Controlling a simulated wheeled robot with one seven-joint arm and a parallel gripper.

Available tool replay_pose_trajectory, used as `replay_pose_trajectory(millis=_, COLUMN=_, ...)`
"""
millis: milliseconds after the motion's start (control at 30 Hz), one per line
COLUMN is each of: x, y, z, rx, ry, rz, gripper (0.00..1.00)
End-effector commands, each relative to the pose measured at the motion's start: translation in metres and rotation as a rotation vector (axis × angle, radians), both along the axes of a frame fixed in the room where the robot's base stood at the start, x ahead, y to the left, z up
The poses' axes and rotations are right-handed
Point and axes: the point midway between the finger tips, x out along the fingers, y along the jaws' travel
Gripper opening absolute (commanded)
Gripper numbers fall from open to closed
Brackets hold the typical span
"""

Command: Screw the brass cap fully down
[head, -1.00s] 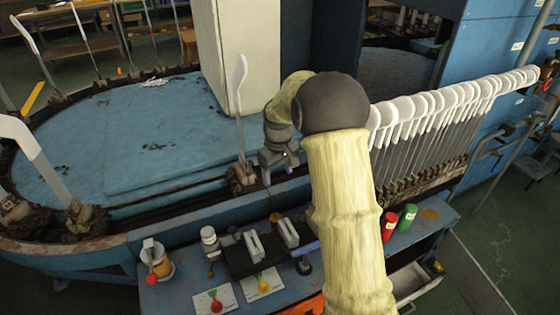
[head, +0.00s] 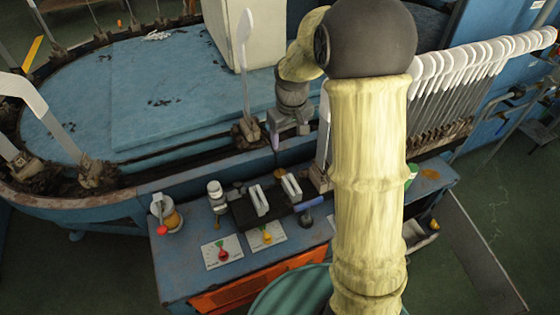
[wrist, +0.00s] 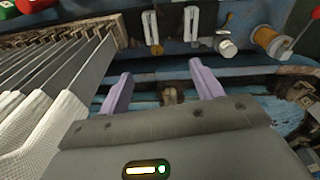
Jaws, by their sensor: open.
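A small round brass-coloured piece (head: 279,174), which looks like the brass cap, is at the back edge of the blue bench, behind two upright pale clamps (head: 259,200). It also shows in the wrist view (wrist: 157,48). What it sits on and how far down it is cannot be told. My gripper (head: 290,135) is above and behind it in the head view, apart from it. In the wrist view, my gripper (wrist: 163,78) has its two purple fingers spread wide with nothing between them.
A row of white sock boards (head: 465,65) stands close on the right, and is near my gripper in the wrist view. An upright board (head: 246,60) stands left of my gripper.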

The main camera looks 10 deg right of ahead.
Motion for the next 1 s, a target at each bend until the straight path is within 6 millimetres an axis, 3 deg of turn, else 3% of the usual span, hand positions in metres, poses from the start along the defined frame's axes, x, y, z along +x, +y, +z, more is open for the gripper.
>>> replay_pose_trajectory(millis=300, x=-0.121, y=-0.003, z=0.01, rx=0.033, ry=-0.079, rz=-0.21, gripper=0.66)
replay_pose_trajectory(millis=500, x=-0.174, y=-0.004, z=0.005, rx=0.055, ry=-0.113, rz=-0.303, gripper=0.66)
replay_pose_trajectory(millis=833, x=-0.183, y=-0.004, z=0.003, rx=0.058, ry=-0.117, rz=-0.32, gripper=0.66)
replay_pose_trajectory(millis=1000, x=-0.183, y=-0.004, z=0.003, rx=0.057, ry=-0.116, rz=-0.319, gripper=0.36)
